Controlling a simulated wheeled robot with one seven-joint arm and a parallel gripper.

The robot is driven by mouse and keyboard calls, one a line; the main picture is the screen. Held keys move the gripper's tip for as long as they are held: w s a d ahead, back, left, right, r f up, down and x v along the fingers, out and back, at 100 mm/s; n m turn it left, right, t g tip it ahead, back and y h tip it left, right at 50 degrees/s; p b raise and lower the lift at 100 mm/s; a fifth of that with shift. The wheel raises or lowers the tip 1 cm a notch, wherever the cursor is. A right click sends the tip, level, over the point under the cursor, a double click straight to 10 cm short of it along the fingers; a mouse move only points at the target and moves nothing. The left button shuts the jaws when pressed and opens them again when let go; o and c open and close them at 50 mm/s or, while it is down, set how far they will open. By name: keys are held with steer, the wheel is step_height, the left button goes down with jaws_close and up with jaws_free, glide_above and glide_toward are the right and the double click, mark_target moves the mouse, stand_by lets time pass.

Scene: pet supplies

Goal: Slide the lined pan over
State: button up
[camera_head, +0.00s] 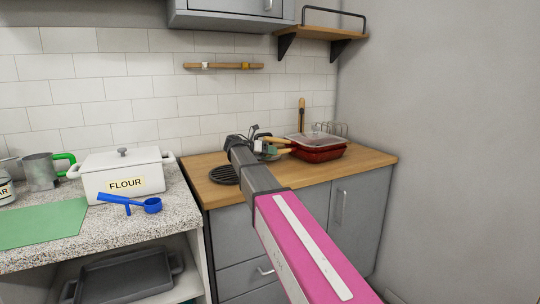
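No pan with a visible lining can be made out. A red rectangular dish (318,155) with a clear lid (316,138) sits on the wooden counter at the back right. A dark grey pan (125,277) with side handles lies on the shelf under the stone counter at the lower left; no liner shows in it. My pink and grey arm reaches over the wooden counter. My gripper (258,136) is small and partly hidden by the arm, left of the red dish and close to wooden-handled items (276,140). Whether its fingers are open or shut does not show.
A black round trivet (222,176) lies on the wooden counter (355,160). A white flour bin (124,175), blue scoop (150,205), green mat (40,223) and metal mug (40,172) are on the stone counter. A grey wall bounds the right; the counter's right end is clear.

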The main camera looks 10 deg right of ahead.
steer(key=shift+a, duration=0.1)
steer(key=v, duration=1)
steer(key=shift+a, duration=0.15)
steer(key=shift+s+a+r, duration=0.1)
steer(key=shift+a, duration=0.05)
